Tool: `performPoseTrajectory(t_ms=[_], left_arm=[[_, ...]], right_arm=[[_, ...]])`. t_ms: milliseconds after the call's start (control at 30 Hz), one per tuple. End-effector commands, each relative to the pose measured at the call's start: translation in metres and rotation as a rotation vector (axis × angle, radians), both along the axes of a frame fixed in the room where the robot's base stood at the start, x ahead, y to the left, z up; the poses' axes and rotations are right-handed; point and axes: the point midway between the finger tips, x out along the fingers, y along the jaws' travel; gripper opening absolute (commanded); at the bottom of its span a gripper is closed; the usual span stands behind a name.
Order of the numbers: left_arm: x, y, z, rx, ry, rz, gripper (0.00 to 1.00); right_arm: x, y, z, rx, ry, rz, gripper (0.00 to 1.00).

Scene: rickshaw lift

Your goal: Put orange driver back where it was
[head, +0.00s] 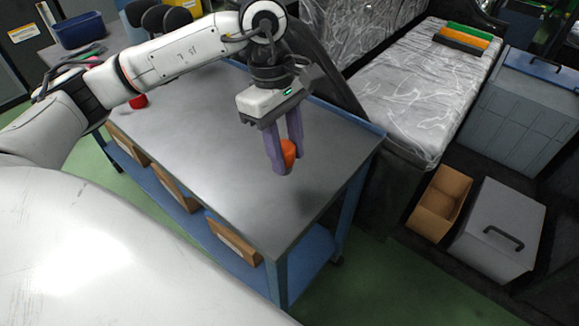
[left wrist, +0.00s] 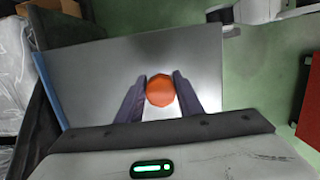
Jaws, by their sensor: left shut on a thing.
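The orange driver (head: 289,150) is held between the purple fingers of my left gripper (head: 283,158), over the right part of the grey worktable (head: 200,160). In the left wrist view the driver's round orange end (left wrist: 160,90) shows between the two fingers (left wrist: 155,98). The rest of the driver is hidden by the fingers. I cannot tell whether its lower end touches the table top. My right gripper is in neither view.
A red object (head: 138,102) stands at the table's far left. A blue bin (head: 82,30) is at the back left. Cardboard boxes (head: 233,240) sit on the table's lower shelf. A plastic-covered bench (head: 425,90) lies to the right. Most of the table top is clear.

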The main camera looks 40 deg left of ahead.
Motion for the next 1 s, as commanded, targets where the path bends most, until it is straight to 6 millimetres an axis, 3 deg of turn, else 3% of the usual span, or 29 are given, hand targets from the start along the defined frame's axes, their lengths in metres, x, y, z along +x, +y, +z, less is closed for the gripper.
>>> performPoseTrajectory(t_ms=[400,767,800,900,1000], left_arm=[[0.000,0.000,-0.046,-0.001,0.001,0.000,0.00],[0.000,0.000,-0.052,0.000,-0.002,-0.001,0.00],[0.000,0.000,-0.053,0.000,-0.001,-0.001,0.35],[0.000,0.000,-0.051,0.000,-0.001,-0.001,0.52],[0.000,0.000,-0.051,0.000,-0.001,-0.001,0.52]], right_arm=[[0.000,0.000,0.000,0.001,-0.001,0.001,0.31],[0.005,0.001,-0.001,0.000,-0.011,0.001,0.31],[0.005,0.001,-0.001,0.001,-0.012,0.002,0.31],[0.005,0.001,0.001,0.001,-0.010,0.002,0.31],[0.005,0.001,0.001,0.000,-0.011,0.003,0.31]])
